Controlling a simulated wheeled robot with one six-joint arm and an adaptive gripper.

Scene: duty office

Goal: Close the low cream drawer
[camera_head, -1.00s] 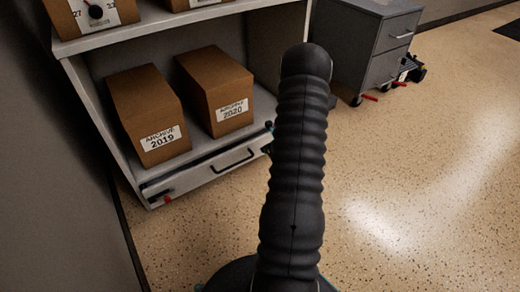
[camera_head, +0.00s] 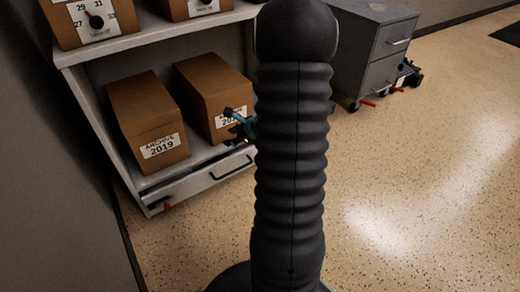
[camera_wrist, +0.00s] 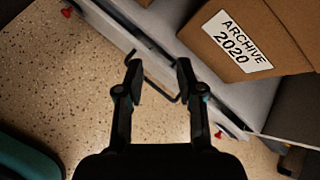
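The low cream drawer (camera_head: 188,190) is at the bottom of the shelf unit, under the archive boxes. A dark gap runs along its top edge; how far out it stands is hard to judge. Its dark bar handle (camera_head: 232,168) also shows in the wrist view (camera_wrist: 158,90). My gripper (camera_head: 237,123) shows partly beside my arm, in front of the ARCHIVE 2020 box. In the wrist view my gripper (camera_wrist: 160,78) is open, its two fingers apart and empty. The handle lies beyond and between the fingers; I cannot tell whether they touch it. My arm hides the drawer's right end.
Boxes ARCHIVE 2019 (camera_head: 146,122) and ARCHIVE 2020 (camera_head: 205,90) stand on the shelf above the drawer. A grey drawer cabinet (camera_head: 372,50) on casters is at the back right. A wall (camera_head: 50,180) is close on the left. The speckled floor (camera_head: 440,180) is clear.

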